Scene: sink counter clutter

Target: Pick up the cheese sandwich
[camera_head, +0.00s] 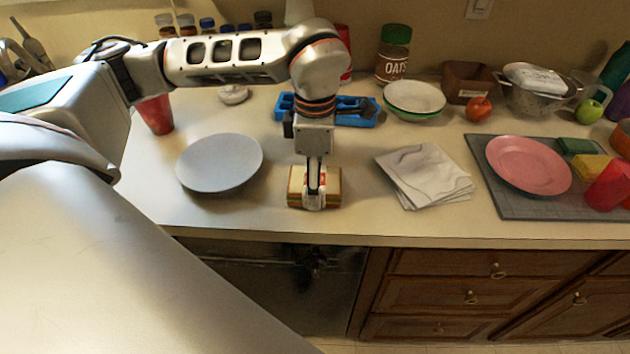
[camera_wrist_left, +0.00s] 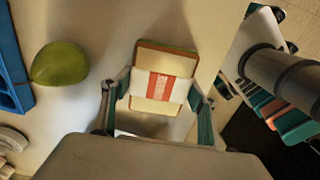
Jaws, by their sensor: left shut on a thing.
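The cheese sandwich (camera_head: 331,187) has a white wrapper band with a red label and is near the counter's front edge, right of the grey-blue plate. My left gripper (camera_head: 315,192) points down over it, shut on it. In the left wrist view the sandwich (camera_wrist_left: 150,107) is between the two fingers (camera_wrist_left: 157,112), one on each side. I cannot tell whether it touches the counter. My right gripper is not in view.
The grey-blue plate (camera_head: 219,162) is to the left and folded white napkins (camera_head: 424,176) to the right. A blue tray (camera_head: 362,122) is behind. A green rounded item (camera_wrist_left: 60,63) shows near the sandwich in the wrist view. The pink plate (camera_head: 528,165) is farther right.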

